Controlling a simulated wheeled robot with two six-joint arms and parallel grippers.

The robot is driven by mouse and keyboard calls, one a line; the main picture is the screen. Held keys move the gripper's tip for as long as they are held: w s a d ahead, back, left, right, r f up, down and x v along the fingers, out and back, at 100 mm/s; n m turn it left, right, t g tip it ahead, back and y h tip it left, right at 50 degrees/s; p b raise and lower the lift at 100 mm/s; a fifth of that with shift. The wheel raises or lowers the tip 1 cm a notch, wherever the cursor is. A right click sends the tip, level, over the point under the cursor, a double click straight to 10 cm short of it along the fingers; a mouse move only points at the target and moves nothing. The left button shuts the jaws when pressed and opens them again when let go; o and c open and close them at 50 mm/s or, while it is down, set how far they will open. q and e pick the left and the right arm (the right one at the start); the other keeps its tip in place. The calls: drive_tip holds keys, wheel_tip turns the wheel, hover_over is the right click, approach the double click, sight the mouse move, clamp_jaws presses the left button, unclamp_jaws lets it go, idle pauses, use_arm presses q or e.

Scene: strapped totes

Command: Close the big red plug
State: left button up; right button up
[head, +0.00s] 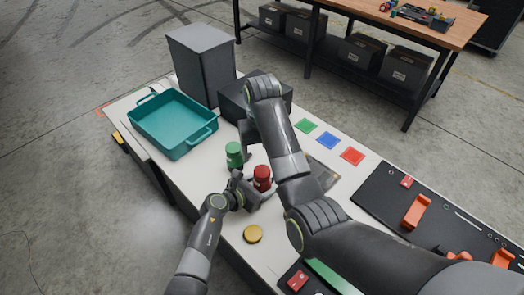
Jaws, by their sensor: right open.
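A red cylindrical piece (262,178), the likely big red plug, stands upright near the middle of the white table. My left gripper (262,196) is low beside its base, on the near side. Its fingers are small and partly hidden, so I cannot tell whether they touch or grip the red piece. My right gripper (246,156) is open, pointing down between a green cylinder (234,154) and the red piece, behind the red piece. My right forearm passes just right of the red piece.
A teal tray (147,139) and grey bin (202,65) stand at the back left, beside a dark box (232,105). A yellow disc (253,234) lies in front. Green, blue and red squares (352,157) lie right. A black board (385,198) holds orange parts.

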use_arm(q)
drive_tip(key=shift+o, duration=1.4)
drive_tip(key=b+v, duration=0.1)
drive_tip(key=v, duration=1.5)
drive_tip(key=shift+s+a+r, duration=0.35)
drive_tip(key=shift+s+a, duration=0.1)
